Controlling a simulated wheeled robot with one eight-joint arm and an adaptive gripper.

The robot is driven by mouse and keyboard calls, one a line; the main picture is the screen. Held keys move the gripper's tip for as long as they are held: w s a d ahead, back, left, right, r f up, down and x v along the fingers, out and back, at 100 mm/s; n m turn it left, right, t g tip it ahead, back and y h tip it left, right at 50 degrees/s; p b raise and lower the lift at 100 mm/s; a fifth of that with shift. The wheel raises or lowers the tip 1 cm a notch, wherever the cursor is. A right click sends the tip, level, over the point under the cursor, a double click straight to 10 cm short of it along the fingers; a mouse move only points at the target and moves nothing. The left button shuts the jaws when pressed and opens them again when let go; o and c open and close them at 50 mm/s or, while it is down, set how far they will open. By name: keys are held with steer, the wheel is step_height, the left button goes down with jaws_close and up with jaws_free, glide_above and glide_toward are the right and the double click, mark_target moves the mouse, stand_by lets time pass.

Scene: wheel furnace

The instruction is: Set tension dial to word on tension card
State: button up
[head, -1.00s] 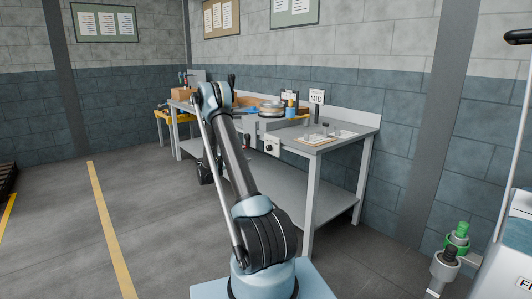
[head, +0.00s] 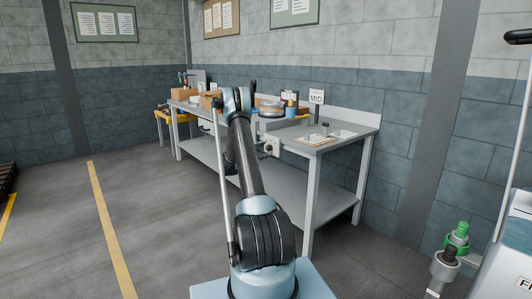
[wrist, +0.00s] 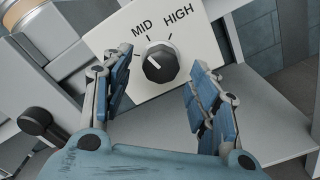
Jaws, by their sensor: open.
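The tension dial (wrist: 160,63) is a black knob on a white panel (wrist: 208,50) printed with MID and HIGH. A further label is not visible. A pale mark on the knob faces up-left; I cannot tell exactly which tick it meets. My gripper (wrist: 161,74) is open, with one blue-padded finger on each side of the dial in the wrist view. I see no contact with the knob. In the head view, the panel (head: 272,146) on the bench front is partly hidden by my arm. A white card (head: 317,97) reading MID stands on the bench.
The grey workbench (head: 352,135) has a lower shelf and holds papers, a round tan-and-grey item (head: 271,109) and a blue cup (head: 291,112). A second card (head: 289,96) is too small to read.

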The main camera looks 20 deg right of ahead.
steer(key=shift+x, duration=0.85)
steer(key=c, duration=1)
steer(key=shift+m, duration=1.3)
steer(key=shift+c, duration=0.2)
steer(key=o, duration=1)
steer(key=shift+o, duration=0.2)
